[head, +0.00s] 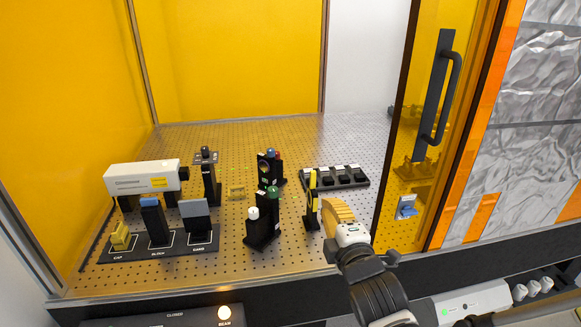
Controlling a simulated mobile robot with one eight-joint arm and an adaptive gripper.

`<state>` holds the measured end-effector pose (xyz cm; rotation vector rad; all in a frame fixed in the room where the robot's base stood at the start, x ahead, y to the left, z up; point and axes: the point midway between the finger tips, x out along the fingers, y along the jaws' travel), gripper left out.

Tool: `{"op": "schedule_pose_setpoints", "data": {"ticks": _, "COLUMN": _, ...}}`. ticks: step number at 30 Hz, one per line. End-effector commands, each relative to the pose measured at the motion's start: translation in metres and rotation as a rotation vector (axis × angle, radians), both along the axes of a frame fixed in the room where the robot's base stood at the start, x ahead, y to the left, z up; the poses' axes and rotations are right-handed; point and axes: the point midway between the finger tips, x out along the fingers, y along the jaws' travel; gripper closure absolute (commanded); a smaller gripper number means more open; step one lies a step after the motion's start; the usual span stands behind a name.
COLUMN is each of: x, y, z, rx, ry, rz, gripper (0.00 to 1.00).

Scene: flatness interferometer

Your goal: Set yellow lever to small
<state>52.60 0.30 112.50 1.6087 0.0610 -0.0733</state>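The yellow lever (312,180) is a thin upright strip at the top of a slim black post (311,214) on the perforated table. Any markings for its settings, including "small", are too small to read. My gripper (335,207) reaches in from the front right, just right of the post and below the lever's top. Its tan-yellow end is close to the post, but I cannot tell if they touch. The fingertips are not clear, so I cannot tell if it is open or shut.
Black mounts with white (253,213) and green (272,193) knobs stand left of the post. A black tray (343,177) lies behind my gripper. A white laser-like box (142,177) stands at left. The amber door (400,150) with a dark handle (441,95) stands at right.

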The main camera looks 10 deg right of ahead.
Motion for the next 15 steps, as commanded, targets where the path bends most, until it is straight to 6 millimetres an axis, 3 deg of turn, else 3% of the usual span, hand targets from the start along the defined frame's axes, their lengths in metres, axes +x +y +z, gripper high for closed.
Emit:
{"op": "schedule_pose_setpoints", "data": {"ticks": 7, "x": 0.019, "y": 0.002, "z": -0.001, "rx": -0.043, "ry": -0.022, "rz": 0.010, "gripper": 1.00}}
{"op": "schedule_pose_setpoints", "data": {"ticks": 15, "x": 0.076, "y": 0.002, "z": -0.006, "rx": -0.039, "ry": -0.021, "rz": 0.010, "gripper": 1.00}}
